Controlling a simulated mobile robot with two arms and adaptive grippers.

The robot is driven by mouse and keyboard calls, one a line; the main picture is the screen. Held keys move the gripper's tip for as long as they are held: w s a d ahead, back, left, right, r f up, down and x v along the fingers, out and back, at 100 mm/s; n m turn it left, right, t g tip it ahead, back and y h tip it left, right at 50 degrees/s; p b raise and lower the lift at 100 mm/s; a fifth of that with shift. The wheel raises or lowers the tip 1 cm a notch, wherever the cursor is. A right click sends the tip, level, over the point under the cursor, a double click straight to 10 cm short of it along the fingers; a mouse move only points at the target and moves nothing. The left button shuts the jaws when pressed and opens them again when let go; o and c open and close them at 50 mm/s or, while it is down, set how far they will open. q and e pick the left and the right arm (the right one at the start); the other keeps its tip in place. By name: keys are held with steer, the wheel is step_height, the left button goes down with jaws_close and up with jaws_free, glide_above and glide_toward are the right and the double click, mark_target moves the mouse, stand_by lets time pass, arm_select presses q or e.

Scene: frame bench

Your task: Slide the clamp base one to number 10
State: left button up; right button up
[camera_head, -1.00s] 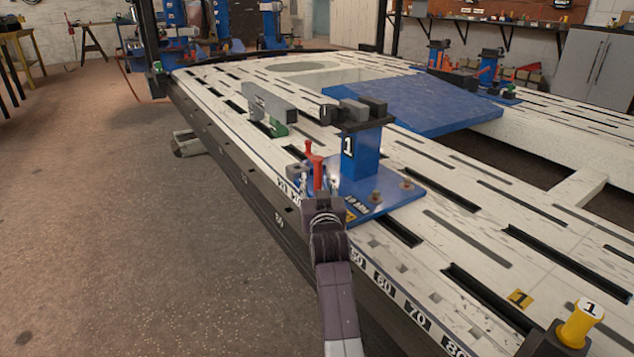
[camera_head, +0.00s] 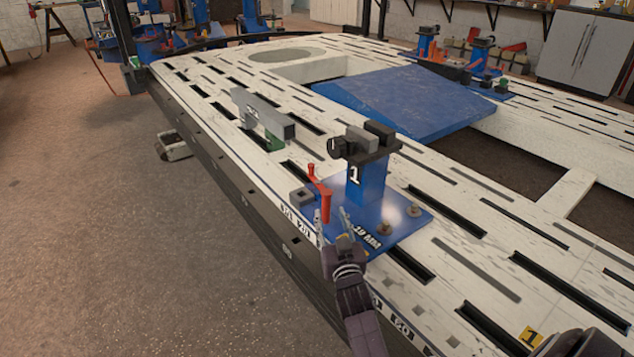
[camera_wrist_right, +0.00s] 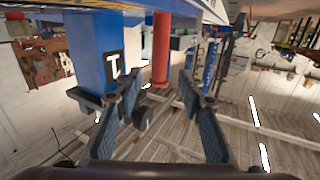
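Clamp base one is a blue plate with a blue post marked 1 (camera_head: 367,186) and dark clamp jaws on top. It stands upright on the bench's near-left edge in the head view, and its post shows in the wrist view (camera_wrist_right: 92,50). A red lever (camera_head: 324,204) rises at its left corner; a red rod (camera_wrist_right: 162,50) shows in the wrist view. My right gripper (camera_head: 333,235) is at the plate's front left corner. Its fingers (camera_wrist_right: 160,88) are open, with the rod ahead between them and no visible grip.
Small number labels (camera_head: 303,226) run along the edge of the white slotted bench (camera_head: 465,262); most are hard to read. A grey beam with a green foot (camera_head: 263,115) stands behind the base. A blue panel (camera_head: 405,104) lies farther back. Open floor is at left.

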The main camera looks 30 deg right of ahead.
mark_target(327, 204)
steer(key=shift+w+d+f, duration=0.1)
steer(key=shift+w+d, duration=0.1)
steer(key=shift+w, duration=0.1)
steer(key=b+x, duration=0.3)
steer(key=x, duration=0.3)
steer(key=shift+w+d, duration=0.15)
steer(key=shift+w, duration=0.15)
steer(key=shift+c, duration=0.3)
jaws_close()
